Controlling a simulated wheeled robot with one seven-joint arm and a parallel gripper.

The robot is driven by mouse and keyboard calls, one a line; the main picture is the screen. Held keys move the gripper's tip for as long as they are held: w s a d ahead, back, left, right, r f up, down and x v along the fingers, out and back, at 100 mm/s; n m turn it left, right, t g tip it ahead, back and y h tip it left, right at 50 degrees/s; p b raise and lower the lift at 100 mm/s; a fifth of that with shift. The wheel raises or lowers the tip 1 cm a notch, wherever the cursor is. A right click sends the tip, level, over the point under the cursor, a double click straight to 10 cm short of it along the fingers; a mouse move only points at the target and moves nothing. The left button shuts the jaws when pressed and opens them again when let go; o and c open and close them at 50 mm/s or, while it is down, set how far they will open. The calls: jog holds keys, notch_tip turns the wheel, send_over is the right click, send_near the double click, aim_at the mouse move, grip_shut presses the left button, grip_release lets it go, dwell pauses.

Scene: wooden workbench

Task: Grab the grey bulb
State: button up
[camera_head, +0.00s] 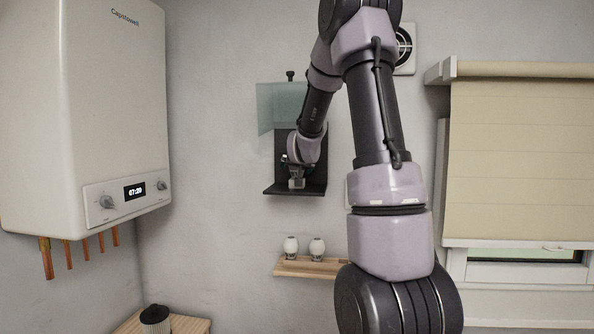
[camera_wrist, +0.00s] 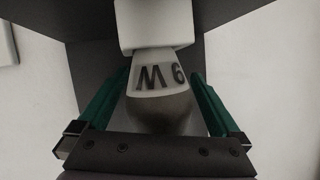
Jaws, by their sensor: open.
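A bulb with a white printed collar and a grey-brown rounded end (camera_wrist: 160,108) is in the wrist view, its narrow end at a white block-like holder (camera_wrist: 155,25). My gripper (camera_wrist: 160,76) is open, with one green finger on each side of the bulb. Small gaps show between the fingers and the bulb, so it is not clasped. The bulb's lower end is partly hidden by the gripper's dark palm. In the head view my gripper (camera_head: 297,182) is inside a black wall fixture (camera_head: 315,170); I cannot make out the bulb there.
A bluish glass panel (camera_head: 272,107) sticks out at the fixture's upper left. Two white bulbs, left (camera_head: 290,247) and right (camera_head: 317,248), stand on a small wooden shelf (camera_head: 300,269) below. A boiler (camera_head: 85,110) hangs at left, and a window blind (camera_head: 520,160) at right.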

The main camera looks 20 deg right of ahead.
jog(key=c, duration=1.3)
jog(key=shift+r, duration=0.15)
